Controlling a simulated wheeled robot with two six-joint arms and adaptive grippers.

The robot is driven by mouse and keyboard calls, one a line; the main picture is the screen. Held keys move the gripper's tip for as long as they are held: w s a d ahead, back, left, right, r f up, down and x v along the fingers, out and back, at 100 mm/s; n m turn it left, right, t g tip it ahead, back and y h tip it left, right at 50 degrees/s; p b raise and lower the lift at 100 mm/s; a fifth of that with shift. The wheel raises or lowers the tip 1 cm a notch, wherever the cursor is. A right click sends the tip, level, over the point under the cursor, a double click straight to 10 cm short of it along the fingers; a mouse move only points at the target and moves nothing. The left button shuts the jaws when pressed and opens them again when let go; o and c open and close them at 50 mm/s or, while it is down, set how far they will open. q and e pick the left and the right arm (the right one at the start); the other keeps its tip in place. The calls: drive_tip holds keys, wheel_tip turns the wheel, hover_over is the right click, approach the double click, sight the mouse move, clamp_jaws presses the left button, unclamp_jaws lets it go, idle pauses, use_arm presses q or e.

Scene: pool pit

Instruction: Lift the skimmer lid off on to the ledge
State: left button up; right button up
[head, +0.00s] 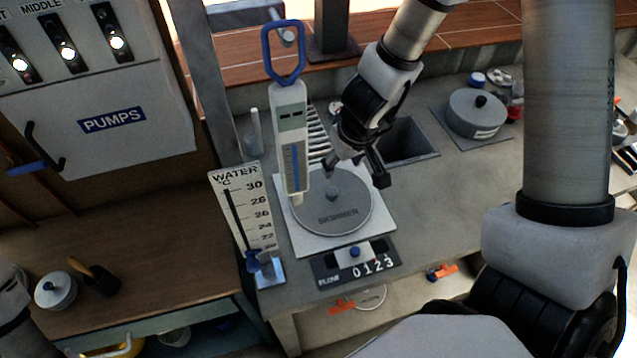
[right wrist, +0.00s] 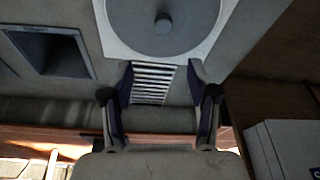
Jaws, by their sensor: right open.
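The skimmer lid (head: 345,217) is a round grey disc marked SKIMMER with a small centre knob (head: 331,193). It lies flat on a white square frame (head: 378,222) in the grey counter. My right gripper (head: 356,170) is open and empty, over the lid's far edge in the head view. In the right wrist view the lid (right wrist: 190,35) and its knob (right wrist: 162,22) lie beyond the open fingers (right wrist: 163,85), with no contact visible. My left gripper is out of view.
A hanging blue-handled gauge (head: 291,140) and water thermometer board (head: 245,210) stand left of the lid. A dark square opening (head: 405,140) lies behind it, and a slatted grate (right wrist: 152,82) beside it. A grey pot (head: 475,115) sits right. Grey counter (head: 430,205) is clear between.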

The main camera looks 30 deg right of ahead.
drive_tip(key=b, duration=0.4)
approach(332, 192)
drive_tip(key=f, duration=0.2)
drive_tip(key=b+x, duration=0.3)
drive_tip(key=x, duration=0.1)
drive_tip(key=shift+d, duration=0.3)
drive_tip(key=b+x, duration=0.2)
drive_tip(key=x, duration=0.1)
drive_tip(key=b+x, duration=0.1)
drive_tip(key=b, duration=0.1)
drive_tip(key=shift+w+a+f, duration=0.2)
drive_tip(key=shift+w+a, duration=0.1)
drive_tip(key=shift+w+r, duration=0.1)
drive_tip(key=shift+w, duration=0.05)
clamp_jaws()
